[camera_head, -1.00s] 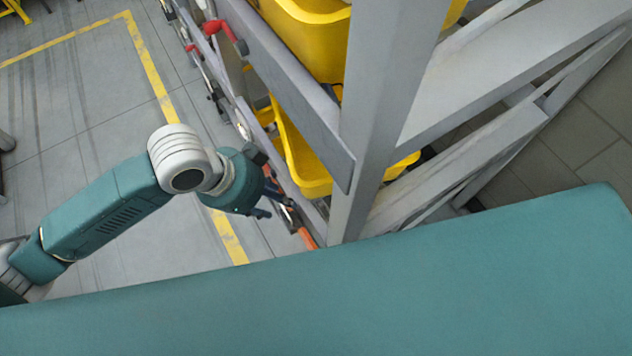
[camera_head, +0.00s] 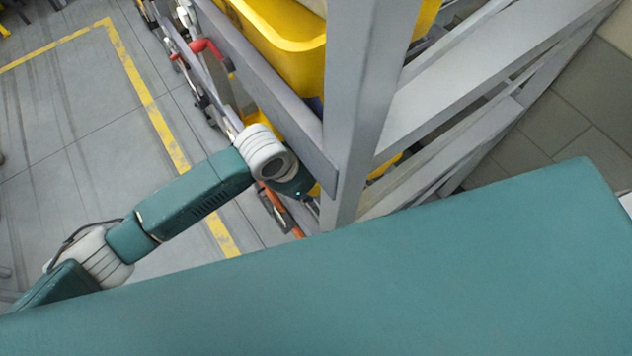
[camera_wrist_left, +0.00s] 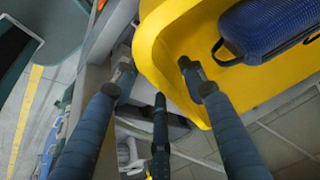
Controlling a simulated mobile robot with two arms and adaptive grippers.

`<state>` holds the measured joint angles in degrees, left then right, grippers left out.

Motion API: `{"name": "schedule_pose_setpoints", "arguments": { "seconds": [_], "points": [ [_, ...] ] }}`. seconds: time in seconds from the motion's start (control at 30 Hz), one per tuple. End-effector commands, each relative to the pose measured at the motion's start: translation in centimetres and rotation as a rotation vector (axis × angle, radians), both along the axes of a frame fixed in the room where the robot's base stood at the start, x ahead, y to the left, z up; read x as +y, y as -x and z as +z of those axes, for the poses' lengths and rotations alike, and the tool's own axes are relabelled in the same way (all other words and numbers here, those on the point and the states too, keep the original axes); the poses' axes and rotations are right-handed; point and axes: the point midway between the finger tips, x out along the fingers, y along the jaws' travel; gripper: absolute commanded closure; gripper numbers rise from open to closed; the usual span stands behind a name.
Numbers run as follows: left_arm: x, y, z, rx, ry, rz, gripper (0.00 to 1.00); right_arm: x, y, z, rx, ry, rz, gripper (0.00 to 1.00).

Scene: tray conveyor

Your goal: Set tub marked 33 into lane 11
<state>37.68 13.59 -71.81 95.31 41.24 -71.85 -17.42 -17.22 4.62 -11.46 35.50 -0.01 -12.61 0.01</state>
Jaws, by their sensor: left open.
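My left gripper (camera_wrist_left: 156,75) is open in the left wrist view, its dark fingers on either side of the near wall of a yellow tub (camera_wrist_left: 148,52). I cannot tell whether the fingers touch the tub. A dark blue ribbed thing with a black handle (camera_wrist_left: 278,28) lies in the tub. In the head view my left arm reaches to the rack, and the gripper is mostly hidden by the wrist and rack. A yellow tub (camera_head: 283,50) sits high in the rack there, with more yellow lower down behind a rail. No number 33 or 11 is readable. My right gripper is out of view.
The grey rack's upright (camera_head: 355,120) and slanted rail (camera_head: 275,100) stand close to my left wrist. A red handle (camera_head: 207,47) sticks out at the rack's side. Open floor with a yellow line (camera_head: 150,105) lies to the left.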

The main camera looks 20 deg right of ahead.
Motion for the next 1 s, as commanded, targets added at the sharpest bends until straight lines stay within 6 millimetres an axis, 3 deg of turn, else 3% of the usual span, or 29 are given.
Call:
{"name": "schedule_pose_setpoints", "arguments": {
  "seconds": [0.27, 0.43, 0.5, 1.0],
  "points": [
    [-0.07, 0.0, -0.14, 0.0, 0.001, -0.001, 0.58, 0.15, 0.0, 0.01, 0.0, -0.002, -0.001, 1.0],
    [-0.04, 0.0, -0.12, 0.0, 0.001, -0.001, 0.92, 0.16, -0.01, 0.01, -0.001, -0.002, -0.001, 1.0],
    [-0.04, 0.01, -0.13, 0.0, 0.001, 0.0, 1.0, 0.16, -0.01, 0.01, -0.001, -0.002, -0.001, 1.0],
    [-0.15, -0.07, 0.58, -0.003, 0.004, -0.001, 1.0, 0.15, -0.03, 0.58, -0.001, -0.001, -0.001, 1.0]
  ]
}}
